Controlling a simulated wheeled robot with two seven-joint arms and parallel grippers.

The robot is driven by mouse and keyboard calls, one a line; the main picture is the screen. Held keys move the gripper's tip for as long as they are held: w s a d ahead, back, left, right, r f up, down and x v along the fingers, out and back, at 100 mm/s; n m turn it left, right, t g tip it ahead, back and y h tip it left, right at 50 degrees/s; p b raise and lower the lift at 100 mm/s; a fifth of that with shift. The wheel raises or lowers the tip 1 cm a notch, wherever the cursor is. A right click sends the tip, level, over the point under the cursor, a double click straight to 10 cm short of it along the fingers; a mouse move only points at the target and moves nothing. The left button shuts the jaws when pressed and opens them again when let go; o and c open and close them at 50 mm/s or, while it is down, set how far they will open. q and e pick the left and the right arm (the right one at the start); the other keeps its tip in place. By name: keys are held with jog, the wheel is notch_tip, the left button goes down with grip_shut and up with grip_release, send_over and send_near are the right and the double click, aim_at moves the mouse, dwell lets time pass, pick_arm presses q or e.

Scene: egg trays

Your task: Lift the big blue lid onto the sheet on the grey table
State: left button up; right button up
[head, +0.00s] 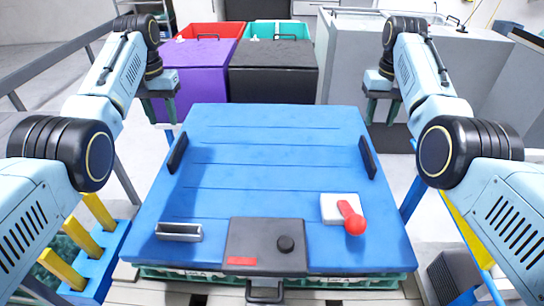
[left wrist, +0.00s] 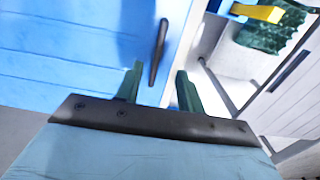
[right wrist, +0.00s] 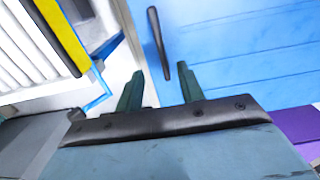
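The big blue lid (head: 275,150) lies flat in the middle of the head view, with a black handle on its left side (head: 177,153) and another on its right side (head: 368,157). My left gripper (head: 160,112) is open and empty beyond the left handle, which shows just ahead of its fingers in the left wrist view (left wrist: 158,52). My right gripper (head: 381,112) is open and empty beyond the right handle, also ahead of its fingers in the right wrist view (right wrist: 158,42). Neither gripper touches the lid. I cannot make out the sheet or surely identify the grey table.
Purple (head: 190,75) and black (head: 272,75) bins stand behind, grey cabinets (head: 450,60) at right.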

aim_at(173, 153)
pick_arm(q)
jog(key=shift+s+r, duration=0.2)
jog(key=shift+r, duration=0.05)
pick_arm(e)
jog(key=shift+s+r, duration=0.2)
